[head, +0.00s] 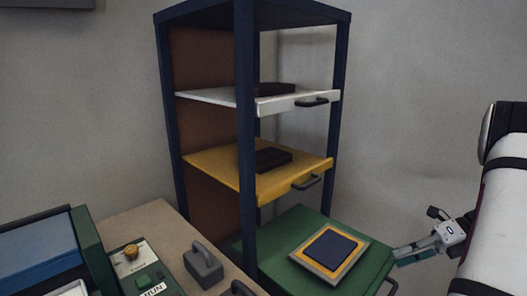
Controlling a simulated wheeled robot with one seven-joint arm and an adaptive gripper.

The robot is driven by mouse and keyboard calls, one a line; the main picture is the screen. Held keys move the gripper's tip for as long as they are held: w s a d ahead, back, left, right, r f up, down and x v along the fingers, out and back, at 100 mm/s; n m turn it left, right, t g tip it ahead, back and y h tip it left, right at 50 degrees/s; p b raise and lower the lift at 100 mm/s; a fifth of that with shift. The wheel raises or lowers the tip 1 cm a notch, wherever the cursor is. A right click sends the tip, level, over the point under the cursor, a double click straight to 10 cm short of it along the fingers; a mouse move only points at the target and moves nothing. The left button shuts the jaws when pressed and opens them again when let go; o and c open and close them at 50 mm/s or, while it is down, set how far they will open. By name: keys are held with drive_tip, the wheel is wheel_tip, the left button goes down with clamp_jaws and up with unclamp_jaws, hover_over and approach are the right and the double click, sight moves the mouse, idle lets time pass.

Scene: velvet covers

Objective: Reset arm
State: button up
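My gripper (408,254) is at the right, beside the right edge of the green pull-out shelf (283,226). Its fingertips overlap or nearly overlap that edge in this view; I cannot tell whether they touch it. Nothing shows clearly between the fingers, and their spacing is hard to make out. My white arm comes in from the right edge. A flat square piece (330,249) with a dark blue middle, a yellow band and a pale border lies on the green shelf, left of my gripper and apart from it.
A dark blue rack (246,130) holds a white shelf (215,96) and a yellow shelf (215,165), each with a dark block and front handle. A bench (150,218) at lower left carries a control panel (140,265) and grey weight-like block (203,265). Space above my gripper is clear.

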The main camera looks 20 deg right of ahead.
drive_tip(key=w+a+r+n+g+h+p, duration=0.1)
drive_tip(key=a+r+n+g+h+p, duration=0.15)
drive_tip(key=a+r+n, duration=0.65)
drive_tip(key=w+a+r+n+g+h+p, duration=0.1)
drive_tip(key=a+r+n+g+h, duration=0.15)
drive_tip(key=a+r+n, duration=0.65)
drive_tip(key=s+a+r+n+t+h+p, duration=0.1)
drive_tip(key=s+a+r+n+h+p, duration=0.1)
drive_tip(key=s+a+n, duration=0.4)
drive_tip(key=s+a+r+n+t+h+p, duration=0.1)
drive_tip(key=s+a+r+n+t+h, duration=0.1)
drive_tip(key=s+a+n, duration=0.5)
drive_tip(key=a+r+n+h, duration=0.1)
drive_tip(key=a+n+h, duration=0.1)
drive_tip(key=n, duration=0.3)
drive_tip(key=shift+s+a+r+n+p, duration=0.2)
drive_tip(key=shift+a+r+n+p, duration=0.2)
drive_tip(key=shift+a, duration=0.3)
